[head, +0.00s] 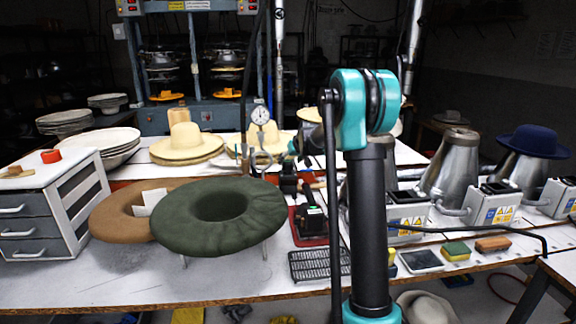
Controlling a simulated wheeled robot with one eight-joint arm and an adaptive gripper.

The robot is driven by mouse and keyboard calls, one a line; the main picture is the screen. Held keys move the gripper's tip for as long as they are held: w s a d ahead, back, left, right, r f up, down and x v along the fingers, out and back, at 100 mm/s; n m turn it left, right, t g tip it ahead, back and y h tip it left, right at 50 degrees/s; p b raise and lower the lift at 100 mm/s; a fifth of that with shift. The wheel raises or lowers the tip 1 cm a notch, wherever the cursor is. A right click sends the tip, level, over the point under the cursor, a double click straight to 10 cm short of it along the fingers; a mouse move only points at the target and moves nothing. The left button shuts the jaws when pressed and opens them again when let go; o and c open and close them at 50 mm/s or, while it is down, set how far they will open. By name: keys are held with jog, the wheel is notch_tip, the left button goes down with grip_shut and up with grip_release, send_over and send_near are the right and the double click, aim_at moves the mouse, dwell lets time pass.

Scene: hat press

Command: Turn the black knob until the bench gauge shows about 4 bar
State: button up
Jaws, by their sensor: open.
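The bench gauge (261,115) is a small round white dial standing upright at the back of the bench, in front of the straw hats. Its needle and numbers are too small to read. My gripper (258,158) is small in the picture, just below the gauge, at the far end of my teal and black arm. It is open. I cannot make out the black knob among the dark and metal parts around my gripper, nor tell whether the fingers touch it.
A green felt hat (222,215) on a stand and a brown one (128,217) fill the left front. A white drawer unit (45,235) stands at far left. Metal cones (452,165) stand at right. A black grate (318,265) and a sponge (456,251) lie near the front edge.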

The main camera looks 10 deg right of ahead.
aim_at(286, 162)
jog(key=shift+x, duration=2.2)
jog(key=c, duration=1.2)
jog(key=shift+o, duration=0.2)
jog(key=m+h, duration=0.3)
jog(key=m, duration=0.1)
jog(key=shift+a+m+h, duration=0.15)
jog(key=shift+m+h, duration=0.15)
jog(key=m+g+h, duration=0.1)
jog(key=m+h, duration=0.2)
jog(key=m, duration=0.1)
